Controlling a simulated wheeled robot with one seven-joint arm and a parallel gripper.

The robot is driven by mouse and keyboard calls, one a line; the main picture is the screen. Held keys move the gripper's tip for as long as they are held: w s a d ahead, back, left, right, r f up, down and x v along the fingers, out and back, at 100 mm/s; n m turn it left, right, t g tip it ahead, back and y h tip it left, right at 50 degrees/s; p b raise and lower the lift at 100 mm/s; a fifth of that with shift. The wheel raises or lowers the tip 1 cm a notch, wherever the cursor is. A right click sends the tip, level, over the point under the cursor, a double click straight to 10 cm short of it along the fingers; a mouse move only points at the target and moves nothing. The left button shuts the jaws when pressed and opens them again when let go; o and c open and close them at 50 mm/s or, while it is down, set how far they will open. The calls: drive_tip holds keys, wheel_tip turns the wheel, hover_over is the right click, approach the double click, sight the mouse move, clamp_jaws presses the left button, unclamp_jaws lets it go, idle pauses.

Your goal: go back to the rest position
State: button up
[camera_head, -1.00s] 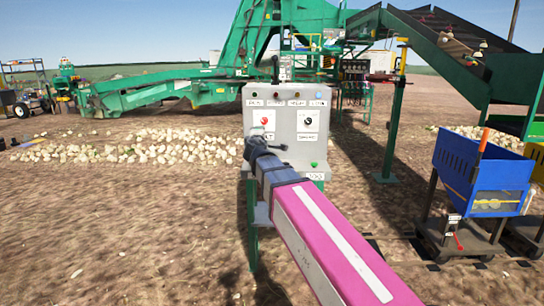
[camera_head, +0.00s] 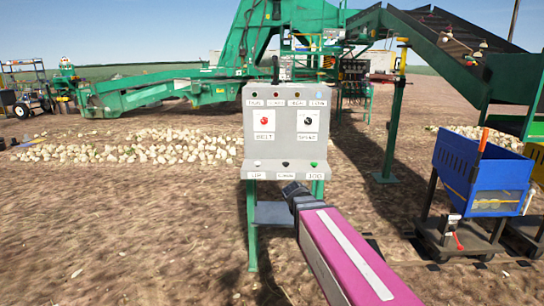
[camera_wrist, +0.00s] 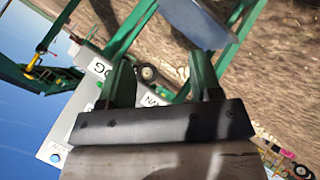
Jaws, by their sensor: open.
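My gripper (camera_head: 291,190) is at the end of my pink arm, low in front of the grey control panel (camera_head: 283,150) in the head view. It looks clear of the panel's knobs and buttons. In the wrist view my gripper (camera_wrist: 162,76) has its two green fingers apart, with nothing held between them. The panel also shows in that view, tilted, behind the fingers (camera_wrist: 62,125). The red knob (camera_head: 264,121) and the black knob (camera_head: 308,121) on the panel's face are uncovered, and so is the lower row of buttons.
The panel stands on green legs with a grey shelf (camera_head: 272,213) below. A blue bin on a cart (camera_head: 484,187) stands to the right, near a green post (camera_head: 390,130). A pile of onions (camera_head: 150,146) lies at the left. Bare ground is open at the front left.

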drive_tip(key=s+d+f+m+g+y, duration=0.2)
drive_tip(key=s+f+m+g, duration=0.1)
drive_tip(key=s+f, duration=0.5)
drive_tip(key=s+d+f+m+g+y, duration=0.2)
drive_tip(key=s+d+f+m+g, duration=0.1)
drive_tip(key=s+f, duration=0.6)
drive_tip(key=shift+d+m+g, duration=0.35)
drive_tip(key=shift+m+g, duration=0.15)
drive_tip(key=shift+g, duration=0.7)
